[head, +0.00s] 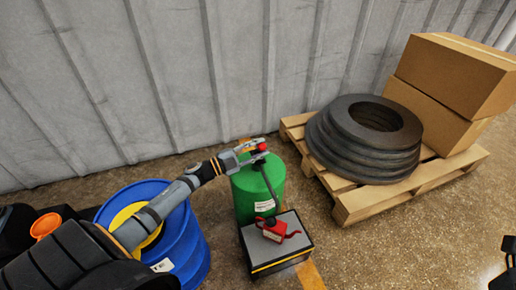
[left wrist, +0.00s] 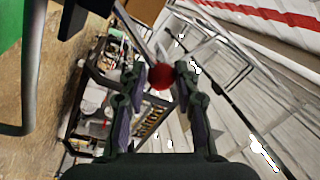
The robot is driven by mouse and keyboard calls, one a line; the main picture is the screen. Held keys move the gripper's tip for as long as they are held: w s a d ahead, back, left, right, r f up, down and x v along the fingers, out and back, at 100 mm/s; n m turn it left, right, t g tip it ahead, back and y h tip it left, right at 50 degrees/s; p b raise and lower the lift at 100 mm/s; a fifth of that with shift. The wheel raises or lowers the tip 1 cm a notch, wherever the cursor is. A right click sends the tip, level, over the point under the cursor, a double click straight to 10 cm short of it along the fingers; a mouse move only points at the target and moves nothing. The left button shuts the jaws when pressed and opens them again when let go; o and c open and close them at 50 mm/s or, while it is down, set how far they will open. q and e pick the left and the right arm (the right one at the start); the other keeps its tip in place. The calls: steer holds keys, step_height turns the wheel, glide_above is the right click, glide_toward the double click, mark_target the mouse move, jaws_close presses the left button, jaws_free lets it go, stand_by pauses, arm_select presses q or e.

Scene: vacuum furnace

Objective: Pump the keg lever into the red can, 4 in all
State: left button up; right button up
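The green keg (head: 250,205) stands on the floor at the middle, with a dark pump head and a dark spout (head: 268,183) slanting down its front right. My left gripper (head: 256,147) is at the keg's top. In the left wrist view its fingers (left wrist: 160,77) sit on both sides of the lever's red ball knob (left wrist: 161,79) and appear to touch it. A dark part at the head view's right edge looks like my right gripper (head: 510,262), mostly cut off.
A blue drum (head: 190,248) with a yellow top stands left of the keg, under my left arm. A wooden pallet (head: 372,204) at the right bears stacked black rings (head: 345,150) and cardboard boxes (head: 458,78). A ribbed wall is behind.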

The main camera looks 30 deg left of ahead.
arm_select(q)
steer(key=o, duration=0.4)
steer(key=shift+f, duration=0.15)
steer(key=shift+c, duration=0.2)
step_height(320, 180, up, 10)
steer(key=shift+r, duration=0.1)
